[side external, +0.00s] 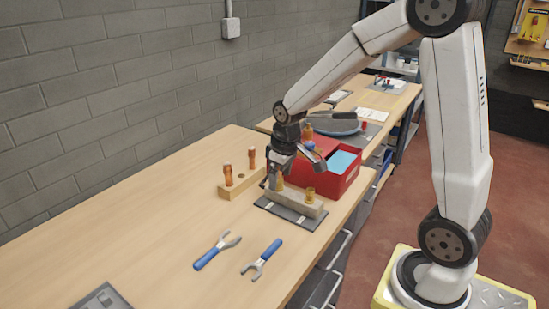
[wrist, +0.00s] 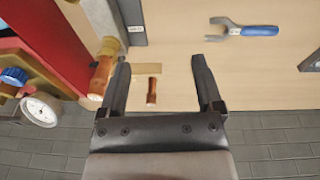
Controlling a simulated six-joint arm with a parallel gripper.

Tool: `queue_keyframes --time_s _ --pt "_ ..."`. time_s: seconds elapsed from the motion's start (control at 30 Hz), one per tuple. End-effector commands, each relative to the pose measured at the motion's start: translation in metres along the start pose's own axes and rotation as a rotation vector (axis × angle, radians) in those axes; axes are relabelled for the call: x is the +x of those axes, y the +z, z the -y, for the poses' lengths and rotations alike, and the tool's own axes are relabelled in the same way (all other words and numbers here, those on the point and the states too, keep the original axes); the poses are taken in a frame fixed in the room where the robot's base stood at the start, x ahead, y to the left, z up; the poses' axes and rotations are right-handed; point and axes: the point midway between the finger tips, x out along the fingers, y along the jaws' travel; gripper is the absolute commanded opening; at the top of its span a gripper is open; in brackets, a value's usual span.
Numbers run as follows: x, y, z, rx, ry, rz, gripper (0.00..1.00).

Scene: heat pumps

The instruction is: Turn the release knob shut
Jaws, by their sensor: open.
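My gripper (side external: 277,172) points down beside a pale block (side external: 298,202) with brass fittings (side external: 310,192) on a grey plate. In the wrist view my gripper (wrist: 160,62) is open, with nothing held between its fingers. A brass fitting (wrist: 110,45) shows just left of the left finger. At the left edge are a blue knob (wrist: 13,76) and a round white-faced gauge (wrist: 40,109) on a brass-coloured body, left of and apart from the fingers. Which part is the release knob, and how far it is turned, I cannot tell.
A red box (side external: 344,180) with a blue interior stands behind the block. A wooden rack (side external: 238,188) holds two orange-handled items. The left bench surface is mostly clear. A grey brick wall runs behind.

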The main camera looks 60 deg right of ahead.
Motion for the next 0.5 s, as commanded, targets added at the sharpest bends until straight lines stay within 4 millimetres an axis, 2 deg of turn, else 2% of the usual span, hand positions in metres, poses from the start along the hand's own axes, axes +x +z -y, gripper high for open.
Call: queue_keyframes --time_s 0.2,0.5 --pt "0.003 0.018 0.025 0.012 -0.004 -0.019 0.84" --pt "0.007 0.037 0.047 0.030 -0.009 -0.037 0.84"
